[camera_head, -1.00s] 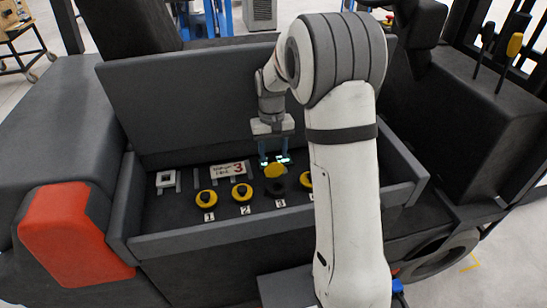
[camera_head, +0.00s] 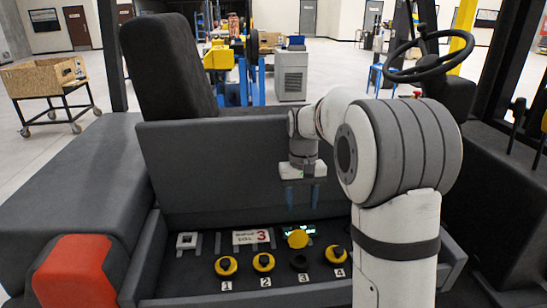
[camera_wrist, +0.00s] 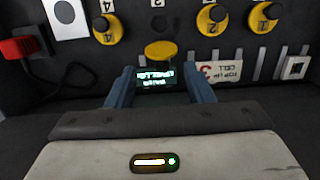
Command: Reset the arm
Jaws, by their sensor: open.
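My gripper (camera_head: 303,206) hangs above the control panel in the head view, with its two blue fingers apart and nothing between them. In the wrist view the fingers of my gripper (camera_wrist: 158,78) frame a small lit display (camera_wrist: 155,84). A yellow round cap (camera_head: 297,239) sits at the back row of the panel, below my gripper; it also shows in the wrist view (camera_wrist: 160,51). My arm (camera_head: 395,240) is bent, its forearm reaching back and left over the panel.
Yellow knobs 1 (camera_head: 226,266), 2 (camera_head: 263,262) and 4 (camera_head: 336,254) stand in a row; position 3 (camera_head: 299,262) shows a black base. A label with a red 3 (camera_head: 251,237) stands behind. A seat (camera_head: 168,68) and a steering wheel (camera_head: 428,52) flank the open space above.

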